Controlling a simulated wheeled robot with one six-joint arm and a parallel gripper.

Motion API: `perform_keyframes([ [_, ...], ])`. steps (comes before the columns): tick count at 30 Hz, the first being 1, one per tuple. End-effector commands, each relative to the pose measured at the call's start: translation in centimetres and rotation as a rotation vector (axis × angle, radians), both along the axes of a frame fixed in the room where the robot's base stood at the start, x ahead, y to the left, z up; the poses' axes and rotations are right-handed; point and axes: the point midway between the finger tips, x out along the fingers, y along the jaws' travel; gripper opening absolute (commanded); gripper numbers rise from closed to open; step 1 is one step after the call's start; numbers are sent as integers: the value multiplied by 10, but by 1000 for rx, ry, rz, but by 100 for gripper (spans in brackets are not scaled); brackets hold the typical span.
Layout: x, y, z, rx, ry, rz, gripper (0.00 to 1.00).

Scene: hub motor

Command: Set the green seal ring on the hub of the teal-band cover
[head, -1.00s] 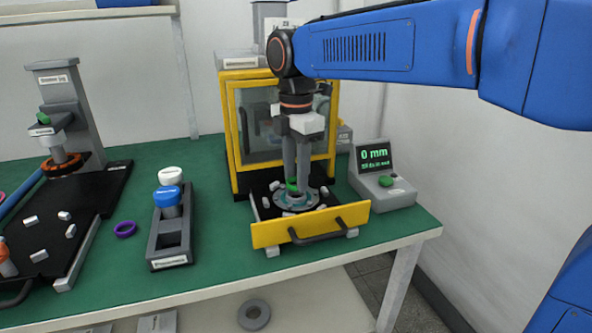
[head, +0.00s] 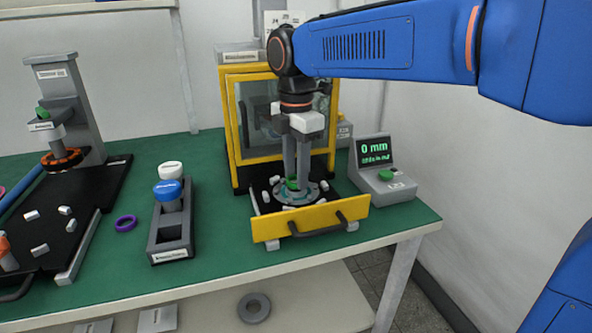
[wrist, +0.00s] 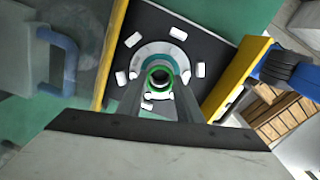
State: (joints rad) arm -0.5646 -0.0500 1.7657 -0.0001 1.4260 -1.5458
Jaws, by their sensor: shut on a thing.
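My gripper (head: 297,178) points down over the pulled-out drawer of the yellow-framed machine. It is shut on the green seal ring (wrist: 159,76), which shows between the fingertips in the wrist view. In the head view the green ring (head: 292,183) is partly hidden by the fingers. The cover with the teal band (wrist: 179,59) lies in the drawer directly below; it also shows in the head view (head: 283,194). The ring appears over the cover's centre. I cannot tell whether it touches the hub.
The drawer's yellow front (head: 311,219) stands close to the gripper, and white blocks (wrist: 133,40) surround the cover. A display reading 0 mm (head: 375,150) stands right. A grey holder (head: 173,240) with blue and white-topped tools and a purple ring (head: 126,223) are left.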

Motion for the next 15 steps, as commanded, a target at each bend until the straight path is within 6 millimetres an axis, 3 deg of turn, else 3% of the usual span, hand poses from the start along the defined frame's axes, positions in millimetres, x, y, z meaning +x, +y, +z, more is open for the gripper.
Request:
perform_keyframes([
  [14,0,0,-5,0,0,0,10],
  [15,0,0,-5,0,0,0,37],
])
